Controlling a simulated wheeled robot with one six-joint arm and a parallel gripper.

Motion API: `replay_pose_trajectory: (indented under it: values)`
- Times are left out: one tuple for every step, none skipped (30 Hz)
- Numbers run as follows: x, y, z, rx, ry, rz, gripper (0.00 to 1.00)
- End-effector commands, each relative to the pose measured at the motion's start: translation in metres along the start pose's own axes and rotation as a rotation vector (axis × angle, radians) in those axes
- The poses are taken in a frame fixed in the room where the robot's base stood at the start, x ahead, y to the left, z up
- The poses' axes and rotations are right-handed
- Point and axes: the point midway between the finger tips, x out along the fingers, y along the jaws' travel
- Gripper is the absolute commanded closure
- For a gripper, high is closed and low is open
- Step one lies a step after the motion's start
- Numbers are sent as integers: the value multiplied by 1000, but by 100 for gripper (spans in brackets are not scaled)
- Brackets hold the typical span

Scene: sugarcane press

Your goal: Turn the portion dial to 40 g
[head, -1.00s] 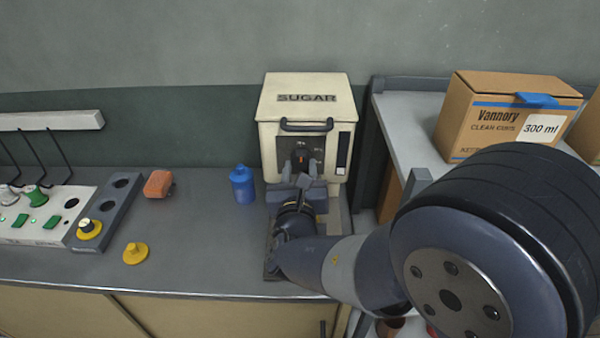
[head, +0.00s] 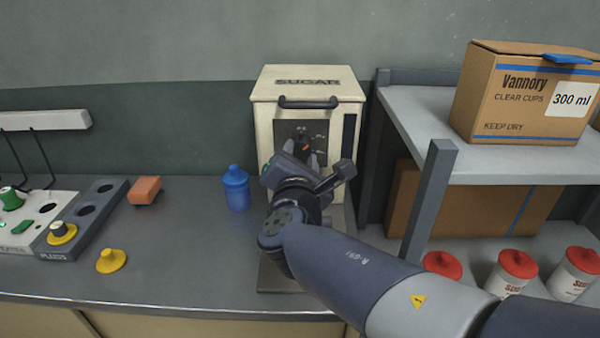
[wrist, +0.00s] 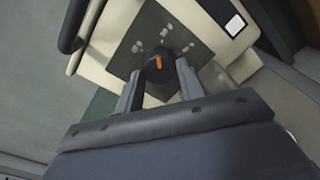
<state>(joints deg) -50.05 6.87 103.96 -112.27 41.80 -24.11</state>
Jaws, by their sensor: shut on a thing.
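The cream sugar dispenser (head: 263,120), lettered SUGAR, stands on the counter against the wall. Its dark dial plate (wrist: 128,62) carries small marks too blurred to read. The portion dial (wrist: 158,66) is a round black knob with an orange pointer, and it partly shows in the head view (head: 304,147). My gripper (wrist: 160,80) has its two fingers on either side of the dial and is shut on it. In the head view my gripper (head: 303,158) is in front of the dispenser and hides the plate's lower part.
A blue bottle (head: 236,190) stands just left of the dispenser. An orange block (head: 145,190) and a yellow knob-like piece (head: 111,260) lie farther left. A shelf (head: 422,110) on the right holds a Vannory carton (head: 520,95), with several red-lidded tubs below.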

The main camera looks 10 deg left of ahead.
Motion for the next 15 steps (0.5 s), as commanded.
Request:
replay_pose_trajectory:
  values:
    - [0,-2,-3,22,1,1,87]
    - [0,-2,-3,34,1,1,87]
    - [0,-2,-2,49,2,1,87]
    - [0,-2,-2,59,3,1,87]
    - [0,-1,-2,67,3,1,87]
    - [0,-1,-2,76,4,1,87]
    - [0,-1,-2,82,4,0,87]
    - [0,-1,-1,87,4,0,87]
    - [0,-1,-1,92,5,-1,87]
    - [0,-1,-1,95,5,-1,87]
    - [0,-1,-1,98,5,-1,87]
    - [0,-1,-1,100,5,-1,87]
    - [0,-1,-1,101,6,-1,87]
    - [0,-1,-1,102,6,-1,87]
    - [0,-1,0,103,6,-1,87]
